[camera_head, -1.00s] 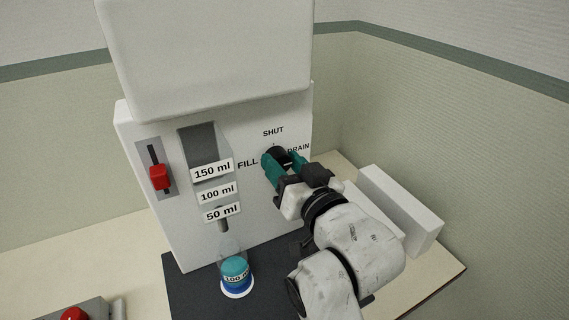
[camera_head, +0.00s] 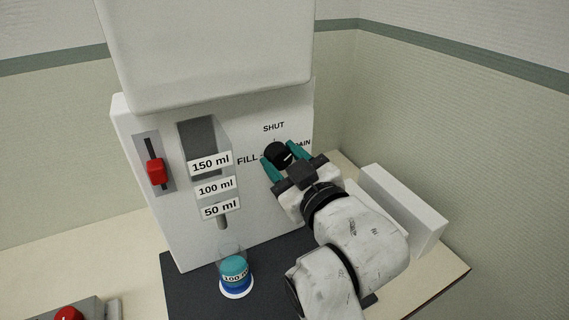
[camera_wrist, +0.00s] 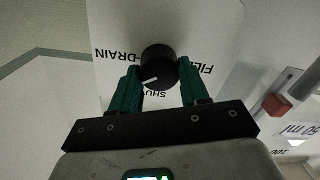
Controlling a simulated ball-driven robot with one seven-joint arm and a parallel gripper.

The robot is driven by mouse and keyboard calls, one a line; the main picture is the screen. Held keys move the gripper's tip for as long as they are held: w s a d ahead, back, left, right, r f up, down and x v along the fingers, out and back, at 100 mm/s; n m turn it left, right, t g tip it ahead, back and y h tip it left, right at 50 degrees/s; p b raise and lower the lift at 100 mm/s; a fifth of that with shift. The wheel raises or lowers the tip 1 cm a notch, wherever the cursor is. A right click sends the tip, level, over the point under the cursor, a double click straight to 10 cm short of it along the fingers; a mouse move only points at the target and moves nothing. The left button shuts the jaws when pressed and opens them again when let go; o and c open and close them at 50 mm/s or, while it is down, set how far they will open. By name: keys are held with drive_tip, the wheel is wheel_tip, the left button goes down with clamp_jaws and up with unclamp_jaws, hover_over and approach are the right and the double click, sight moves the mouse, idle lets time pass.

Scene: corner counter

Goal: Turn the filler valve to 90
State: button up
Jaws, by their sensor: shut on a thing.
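The filler valve is a round black knob (camera_head: 277,153) on the front of the white machine (camera_head: 238,245). FILL is printed left of it, SHUT above and DRAIN to the right, partly covered by a finger. My gripper (camera_head: 284,158) has its teal fingers shut on the knob, one on each side. The wrist view shows the knob (camera_wrist: 159,62) upside down between the fingertips of my gripper (camera_wrist: 161,76). Its white pointer mark lies on the lower left there, between SHUT and DRAIN.
A red slider (camera_head: 156,172) sits in a slot at the machine's left. A beaker (camera_head: 234,274) with blue liquid stands under the spout on a dark mat (camera_head: 192,297). A white block (camera_head: 400,207) stands right of my arm. A red button (camera_head: 68,314) is at lower left.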

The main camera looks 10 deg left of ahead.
drive_tip(key=n+b, duration=0.1)
drive_tip(key=n, duration=0.4)
drive_tip(key=shift+f+n+b, duration=0.1)
drive_tip(key=shift+n+b, duration=0.2)
drive_tip(key=shift+b, duration=0.1)
drive_tip(key=n+b, duration=0.2)
drive_tip(key=n, duration=0.3)
drive_tip(key=shift+s+a+h, duration=0.1)
drive_tip(key=shift+a+h, duration=0.05)
drive_tip(key=shift+h, duration=0.15)
drive_tip(key=o, duration=1.1)
drive_tip(key=shift+c, duration=0.2)
drive_tip(key=b+v, duration=0.1)
drive_tip(key=v, duration=1)
